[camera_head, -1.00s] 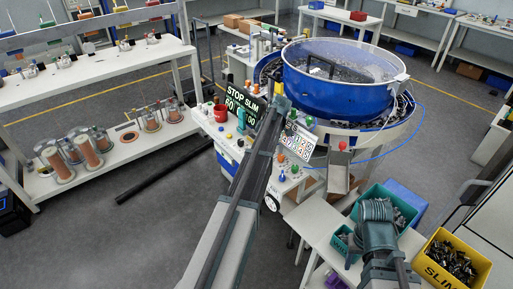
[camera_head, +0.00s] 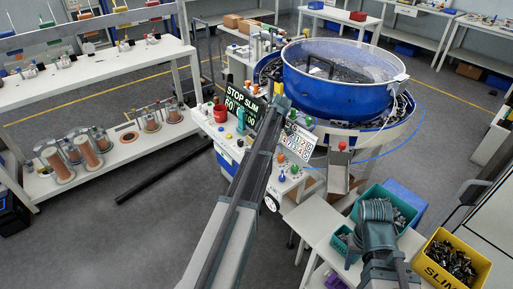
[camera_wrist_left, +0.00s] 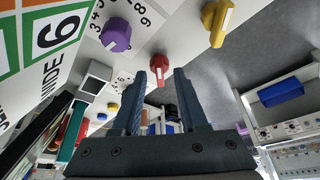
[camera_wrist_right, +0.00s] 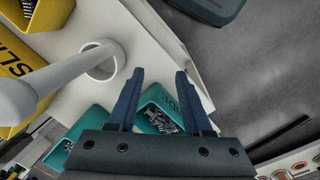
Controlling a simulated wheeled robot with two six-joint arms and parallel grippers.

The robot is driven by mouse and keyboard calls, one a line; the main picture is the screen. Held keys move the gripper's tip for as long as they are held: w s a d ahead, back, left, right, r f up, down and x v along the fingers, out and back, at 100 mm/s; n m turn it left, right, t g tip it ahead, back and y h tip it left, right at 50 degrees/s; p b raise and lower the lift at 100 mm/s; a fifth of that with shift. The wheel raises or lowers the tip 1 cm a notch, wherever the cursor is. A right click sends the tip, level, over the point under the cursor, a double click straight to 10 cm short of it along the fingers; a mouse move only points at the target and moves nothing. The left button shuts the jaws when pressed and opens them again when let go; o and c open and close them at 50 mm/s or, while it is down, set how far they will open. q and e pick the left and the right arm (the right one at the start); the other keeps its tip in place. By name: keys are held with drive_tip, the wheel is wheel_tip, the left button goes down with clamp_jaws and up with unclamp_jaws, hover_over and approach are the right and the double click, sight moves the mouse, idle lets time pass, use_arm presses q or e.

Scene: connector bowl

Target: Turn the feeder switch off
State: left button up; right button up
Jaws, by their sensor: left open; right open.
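My left gripper (camera_wrist_left: 161,80) is open and empty in the left wrist view. A red knob (camera_wrist_left: 159,66) with a white mark shows beyond and between its fingertips; I cannot tell the gap. A purple knob (camera_wrist_left: 116,36) and a yellow switch handle (camera_wrist_left: 217,22) are on the white panel nearby. I cannot tell which is the feeder switch. In the head view, my left arm covers part of the control stand (camera_head: 284,185), and its fingers are hidden. My right gripper (camera_wrist_right: 159,80) is open above teal bins (camera_wrist_right: 160,108); the head view shows its wrist from above.
The blue bowl feeder (camera_head: 330,85) stands behind the stand. A dark display (camera_head: 243,105) reads "STOP SLIM". A numbered card (camera_head: 297,143) is beside my left arm. A yellow bin (camera_head: 478,262) of parts is at the right.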

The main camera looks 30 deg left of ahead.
use_arm(q)
drive_tip(key=p+v, duration=1.2)
drive_tip(key=v, duration=0.2)
drive_tip(key=shift+p, duration=0.4)
use_arm(e)
wheel_tip(320, 180, up, 13)
use_arm(q)
drive_tip(key=shift+f, duration=0.15)
use_arm(e)
drive_tip(key=shift+f, duration=0.15)
use_arm(q)
drive_tip(key=s+d+f+m+h+b, duration=0.1)
drive_tip(key=s+d+f+m, duration=0.1)
drive_tip(key=s+d+m, duration=1.1)
drive_tip(key=s+d+f+m+t+h+b, duration=0.1)
drive_tip(key=s+d+f+m, duration=0.1)
drive_tip(key=s+d+m, duration=1.1)
drive_tip(key=s+d, duration=0.4)
drive_tip(key=d, duration=0.1)
drive_tip(key=shift+s+t+h+b, duration=0.2)
drive_tip(key=shift+t+h+b, duration=0.1)
drive_tip(key=shift+h+b, duration=0.1)
use_arm(e)
wheel_tip(320, 180, down, 3)
drive_tip(key=shift+r, duration=0.15)
use_arm(q)
drive_tip(key=shift+d+f, duration=0.1)
